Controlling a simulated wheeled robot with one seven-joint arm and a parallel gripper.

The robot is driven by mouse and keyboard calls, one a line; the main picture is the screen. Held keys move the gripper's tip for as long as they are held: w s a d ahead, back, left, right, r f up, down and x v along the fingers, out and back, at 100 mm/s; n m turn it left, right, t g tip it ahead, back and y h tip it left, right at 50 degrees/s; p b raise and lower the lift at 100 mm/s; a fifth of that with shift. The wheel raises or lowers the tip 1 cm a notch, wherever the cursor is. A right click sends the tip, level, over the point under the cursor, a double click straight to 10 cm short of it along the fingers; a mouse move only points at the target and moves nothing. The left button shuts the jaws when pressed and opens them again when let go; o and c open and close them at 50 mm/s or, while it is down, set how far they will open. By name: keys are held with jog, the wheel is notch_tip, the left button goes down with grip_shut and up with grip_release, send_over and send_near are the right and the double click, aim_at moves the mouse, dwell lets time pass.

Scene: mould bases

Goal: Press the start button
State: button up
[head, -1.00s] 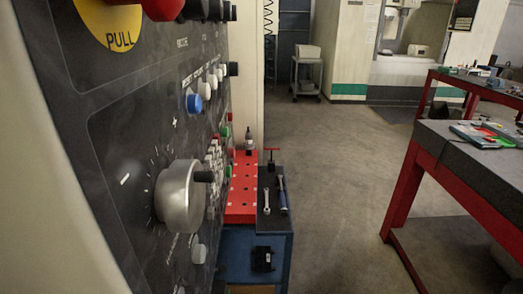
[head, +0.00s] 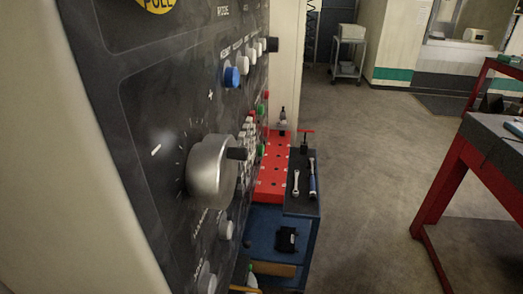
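A dark machine control panel (head: 150,125) fills the left of the head view, seen at a steep slant. It carries a large silver dial (head: 210,175) with a dark peg, a blue button (head: 232,76) and pale knobs (head: 243,63) above it. Further along are a green button (head: 261,109) and another green button (head: 261,149), beside small white and red keys. The lettering near them is too small to read, so I cannot tell which one is the start button. My gripper is not in view.
A red-legged bench (head: 455,185) stands at right. The floor (head: 375,150) between is clear.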

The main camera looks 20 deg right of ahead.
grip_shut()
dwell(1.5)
